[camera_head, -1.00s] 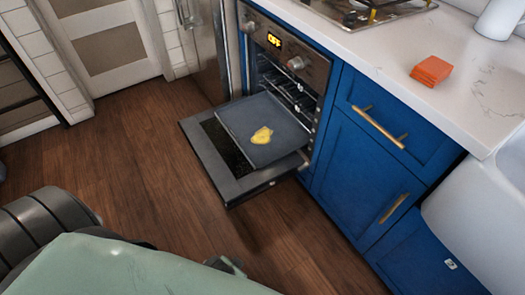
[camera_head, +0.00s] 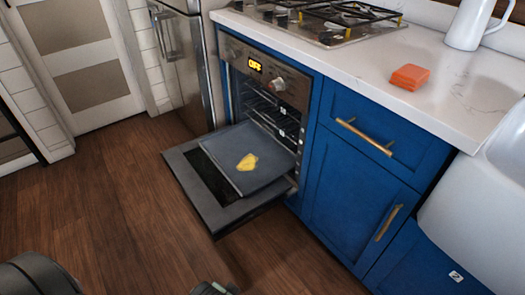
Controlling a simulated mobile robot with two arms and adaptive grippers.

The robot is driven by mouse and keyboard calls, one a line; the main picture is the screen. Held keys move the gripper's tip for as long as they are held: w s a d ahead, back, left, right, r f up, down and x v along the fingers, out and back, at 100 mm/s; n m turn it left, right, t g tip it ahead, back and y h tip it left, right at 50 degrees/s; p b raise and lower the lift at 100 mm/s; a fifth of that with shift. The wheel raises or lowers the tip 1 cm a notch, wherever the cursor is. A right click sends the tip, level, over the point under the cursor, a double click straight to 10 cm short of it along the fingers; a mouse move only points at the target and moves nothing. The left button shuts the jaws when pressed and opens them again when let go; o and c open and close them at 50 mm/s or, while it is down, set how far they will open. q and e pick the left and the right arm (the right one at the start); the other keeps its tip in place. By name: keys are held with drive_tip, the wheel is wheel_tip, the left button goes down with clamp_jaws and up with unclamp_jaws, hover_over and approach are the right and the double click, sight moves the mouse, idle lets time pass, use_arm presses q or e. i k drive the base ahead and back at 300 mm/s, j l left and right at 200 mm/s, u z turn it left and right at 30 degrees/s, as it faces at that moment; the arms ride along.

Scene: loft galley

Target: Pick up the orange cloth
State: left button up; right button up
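The orange cloth (camera_head: 410,77) lies folded in a small, thick square on the white countertop (camera_head: 455,100), near its front edge and above the blue drawer. Nothing touches it except the counter. Neither of my grippers shows clearly. A dark piece at the bottom edge is too cut off to identify, and part of my own body shows at the lower left.
The oven door (camera_head: 215,212) hangs open over the floor, with a dark tray (camera_head: 270,172) carrying a yellow item (camera_head: 247,162). A gas hob (camera_head: 325,20) is left of the cloth, and a white jug (camera_head: 468,25) stands behind. Wooden floor (camera_head: 110,200) is clear at left.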

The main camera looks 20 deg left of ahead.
sight(409, 77)
drive_tip(key=i+l+u, duration=0.15)
drive_tip(key=l+u, duration=0.2)
drive_tip(key=i+l+u, duration=0.1)
drive_tip(key=l+u, duration=0.3)
